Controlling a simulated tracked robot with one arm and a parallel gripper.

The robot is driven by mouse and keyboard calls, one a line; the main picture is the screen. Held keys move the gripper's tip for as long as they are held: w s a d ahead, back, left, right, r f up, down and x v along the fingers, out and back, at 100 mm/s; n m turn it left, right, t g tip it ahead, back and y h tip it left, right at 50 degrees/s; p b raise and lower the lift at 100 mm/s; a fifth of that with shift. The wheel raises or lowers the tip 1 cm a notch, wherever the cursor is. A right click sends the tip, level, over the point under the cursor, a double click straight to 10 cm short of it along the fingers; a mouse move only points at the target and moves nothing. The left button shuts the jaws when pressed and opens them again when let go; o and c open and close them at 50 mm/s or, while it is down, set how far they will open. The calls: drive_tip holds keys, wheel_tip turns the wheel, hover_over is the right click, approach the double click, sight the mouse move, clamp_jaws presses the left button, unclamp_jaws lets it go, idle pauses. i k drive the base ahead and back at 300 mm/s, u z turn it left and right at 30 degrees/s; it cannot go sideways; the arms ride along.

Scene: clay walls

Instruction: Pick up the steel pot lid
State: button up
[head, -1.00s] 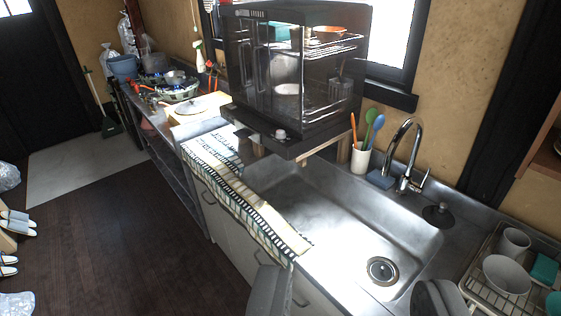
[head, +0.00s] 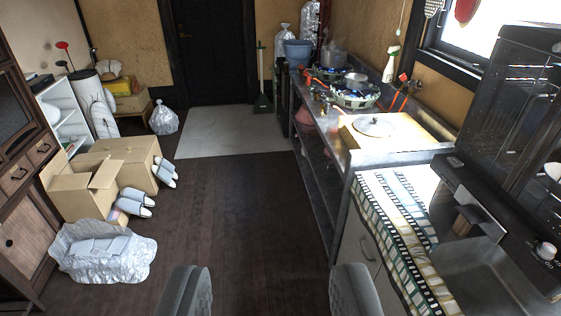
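A round, pale metallic lid (head: 374,126) with a small dark knob lies flat on a light wooden board (head: 400,140) on the steel counter, right of centre in the head view. It looks like the steel pot lid. My gripper (head: 272,291) shows at the bottom edge, its two grey fingers wide apart with nothing between them. It is open, over the dark floor, in front of and to the left of the lid, well short of it.
Baskets and pots stand farther back. Cardboard boxes (head: 92,190), slippers and a silvery bag (head: 100,252) are left. The middle floor is clear.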

sight(375, 126)
drive_tip(key=u, duration=0.25)
drive_tip(key=i, duration=2.55)
drive_tip(key=z, duration=1)
drive_tip(key=i, duration=0.9)
drive_tip(key=z, duration=0.5)
